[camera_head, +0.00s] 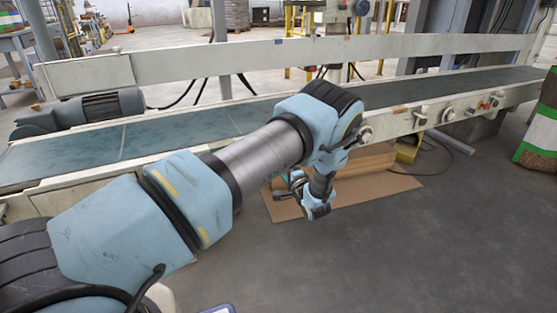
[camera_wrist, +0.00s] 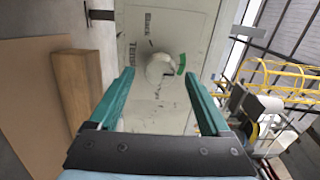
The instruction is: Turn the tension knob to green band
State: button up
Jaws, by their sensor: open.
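The tension knob (camera_wrist: 158,68) is a pale, rounded knob on a whitish panel (camera_wrist: 205,25) in the wrist view, with dark lettering beside it. The green band (camera_wrist: 181,64) is a short green mark on the panel, just right of the knob. Where the knob points is not clear. My gripper (camera_wrist: 160,74) is open, its two teal fingers apart, with the knob showing between the fingertips. I cannot tell whether they touch it. In the head view my arm reaches in front of the conveyor, and I cannot pick out this knob there.
A long conveyor (camera_head: 225,122) with a pale frame crosses the head view. Other round controls (camera_head: 448,114) sit along its front rail to the right. A flat cardboard sheet (camera_head: 400,186) lies on the floor below. A filled bag (camera_head: 541,130) stands at far right. The front floor is clear.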

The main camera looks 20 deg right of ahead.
jog(key=s+p, duration=0.1)
jog(key=s, duration=0.6)
jog(key=shift+s, duration=0.2)
